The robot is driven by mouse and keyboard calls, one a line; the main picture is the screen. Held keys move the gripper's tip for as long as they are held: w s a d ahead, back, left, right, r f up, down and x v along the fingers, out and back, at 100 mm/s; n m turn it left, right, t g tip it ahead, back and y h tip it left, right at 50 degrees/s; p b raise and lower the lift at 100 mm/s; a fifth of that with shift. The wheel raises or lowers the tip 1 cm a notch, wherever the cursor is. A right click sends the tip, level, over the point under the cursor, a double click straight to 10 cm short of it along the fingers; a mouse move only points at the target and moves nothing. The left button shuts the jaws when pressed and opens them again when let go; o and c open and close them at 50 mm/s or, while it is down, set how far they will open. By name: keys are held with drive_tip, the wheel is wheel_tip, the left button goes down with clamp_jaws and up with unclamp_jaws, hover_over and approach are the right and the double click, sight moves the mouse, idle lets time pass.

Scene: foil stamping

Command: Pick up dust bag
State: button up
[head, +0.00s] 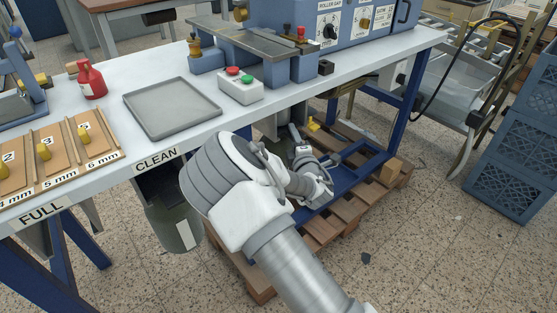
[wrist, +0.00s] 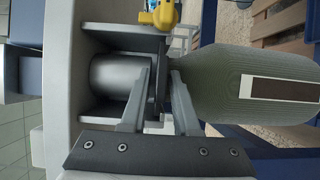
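A grey metal cylinder (wrist: 118,75) sits in a housing left of the fingers, and a yellow part (wrist: 163,14) is close above. The workbench (head: 110,130) overhangs the bag. A blue frame (head: 350,183) and wooden pallet (head: 328,228) stand right of it. Open floor lies in front.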

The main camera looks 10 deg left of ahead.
clamp_jaws()
idle(1.1)
